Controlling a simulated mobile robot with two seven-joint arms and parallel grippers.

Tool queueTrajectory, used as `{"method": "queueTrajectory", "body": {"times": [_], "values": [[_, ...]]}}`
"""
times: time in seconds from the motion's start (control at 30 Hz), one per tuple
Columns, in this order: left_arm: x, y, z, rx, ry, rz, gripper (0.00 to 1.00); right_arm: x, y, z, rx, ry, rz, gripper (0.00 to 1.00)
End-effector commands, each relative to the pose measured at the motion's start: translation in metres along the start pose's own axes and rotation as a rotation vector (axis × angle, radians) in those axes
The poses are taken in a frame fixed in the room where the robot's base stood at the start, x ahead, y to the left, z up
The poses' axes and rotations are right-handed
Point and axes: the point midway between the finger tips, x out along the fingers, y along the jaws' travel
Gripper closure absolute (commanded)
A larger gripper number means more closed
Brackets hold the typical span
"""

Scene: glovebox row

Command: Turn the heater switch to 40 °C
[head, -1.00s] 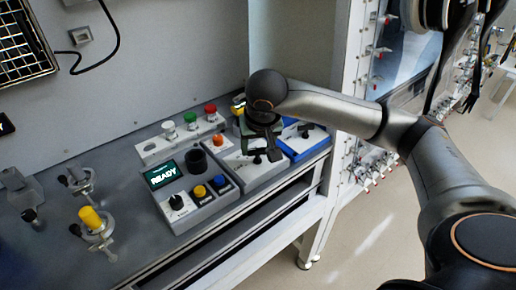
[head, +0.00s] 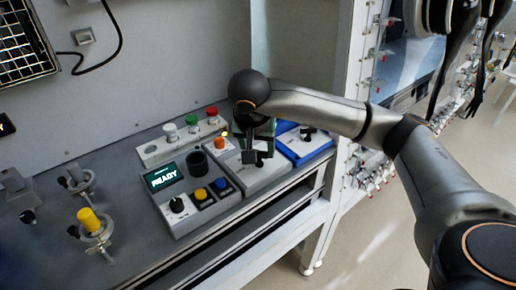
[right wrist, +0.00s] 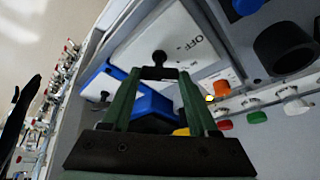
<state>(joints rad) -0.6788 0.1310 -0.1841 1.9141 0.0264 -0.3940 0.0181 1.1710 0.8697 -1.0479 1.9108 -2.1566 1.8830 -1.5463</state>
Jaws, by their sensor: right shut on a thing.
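A light grey box (head: 268,176) with a black switch knob stands on the bench, between the READY unit and a blue box. My right gripper (head: 258,156) reaches down over this knob and mostly hides it in the head view. In the right wrist view, the green fingers (right wrist: 158,74) are closed in on the black knob (right wrist: 159,57). The word OFF shows on the panel (right wrist: 188,28) beside it. I cannot read a temperature mark or tell where the knob points. My left gripper is not in view.
The READY unit (head: 205,212) with a black knob and yellow and blue buttons stands to the left. The blue-edged box (head: 302,150) with another black knob is on the right. An orange knob (head: 219,143) is close behind my gripper. A yellow-topped clamp (head: 90,220) stands farther left.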

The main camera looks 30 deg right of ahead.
Motion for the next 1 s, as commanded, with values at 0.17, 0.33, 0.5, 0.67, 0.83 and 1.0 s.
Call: {"method": "queueTrajectory", "body": {"times": [0.17, 0.33, 0.5, 0.67, 0.83, 1.0], "values": [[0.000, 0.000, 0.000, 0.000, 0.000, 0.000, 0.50, -0.001, 0.000, -0.001, 0.001, 0.002, -0.002, 0.34], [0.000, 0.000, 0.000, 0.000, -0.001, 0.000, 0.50, -0.001, 0.000, -0.001, 0.000, 0.002, -0.002, 0.15], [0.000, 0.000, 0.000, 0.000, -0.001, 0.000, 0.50, 0.000, 0.000, 0.000, 0.000, 0.001, -0.001, 0.10], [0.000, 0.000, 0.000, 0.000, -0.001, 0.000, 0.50, -0.002, 0.000, 0.000, -0.001, 0.001, -0.002, 0.10], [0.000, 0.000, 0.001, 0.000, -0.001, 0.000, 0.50, -0.021, -0.001, -0.001, 0.000, 0.003, -0.005, 0.10], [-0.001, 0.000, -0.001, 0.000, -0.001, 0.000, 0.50, -0.060, -0.001, -0.002, -0.001, 0.006, -0.006, 0.10]]}}
